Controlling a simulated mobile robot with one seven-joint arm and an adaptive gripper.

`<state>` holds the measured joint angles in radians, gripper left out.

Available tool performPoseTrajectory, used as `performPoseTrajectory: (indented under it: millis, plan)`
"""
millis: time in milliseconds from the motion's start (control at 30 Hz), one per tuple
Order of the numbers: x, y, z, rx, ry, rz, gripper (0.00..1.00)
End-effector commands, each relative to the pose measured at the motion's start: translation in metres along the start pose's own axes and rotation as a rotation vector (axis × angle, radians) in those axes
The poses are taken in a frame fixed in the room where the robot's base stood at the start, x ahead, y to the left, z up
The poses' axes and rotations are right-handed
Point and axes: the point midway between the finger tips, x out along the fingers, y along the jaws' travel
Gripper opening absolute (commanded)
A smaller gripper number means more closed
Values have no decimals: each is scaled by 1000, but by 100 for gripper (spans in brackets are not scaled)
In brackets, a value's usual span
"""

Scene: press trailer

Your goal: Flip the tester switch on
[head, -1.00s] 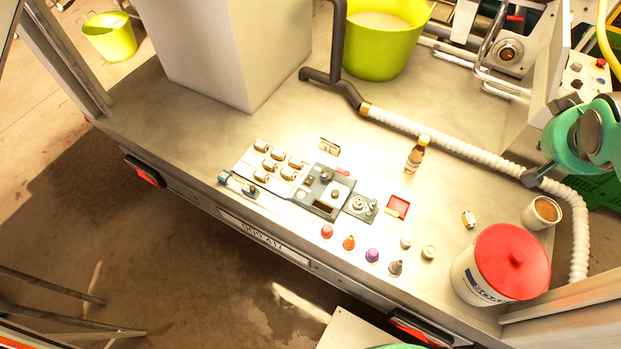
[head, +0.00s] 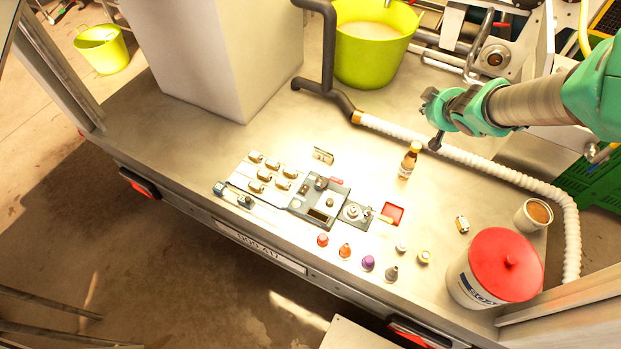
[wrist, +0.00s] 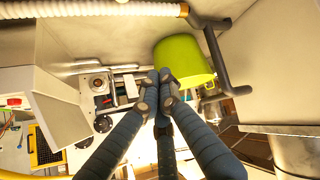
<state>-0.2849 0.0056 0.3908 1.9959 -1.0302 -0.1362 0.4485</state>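The tester appears to be the dark grey unit (head: 320,200) on the trailer bed, with knobs and a dark slot on its top. Its switch is too small for me to tell which way it stands. My gripper (head: 437,143) is above the bed, to the right of and behind the unit, near the small brown bottle and not touching the unit. In the wrist view its dark jointed fingers (wrist: 160,88) come together at the tips with nothing between them. The tester does not show in the wrist view.
A brown bottle (head: 409,160) stands between my gripper and the unit. A white ribbed hose (head: 480,152) crosses behind. Several coloured caps line the front, including a purple one (head: 368,262). A red-lidded bucket (head: 505,265) stands right; a lime bucket (head: 372,55) is at the back.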

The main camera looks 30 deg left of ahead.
Motion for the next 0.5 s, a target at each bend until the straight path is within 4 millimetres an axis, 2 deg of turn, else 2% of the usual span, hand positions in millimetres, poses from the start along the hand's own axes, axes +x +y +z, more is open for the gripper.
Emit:
performPoseTrajectory:
  millis: [33,200,367,500]
  plan:
    - [16,-15,-1,-21,9,-36,0]
    - [58,-67,-2,-83,46,-158,0]
    - [92,-121,2,-134,75,-284,0]
    - [116,-173,13,-173,93,-403,0]
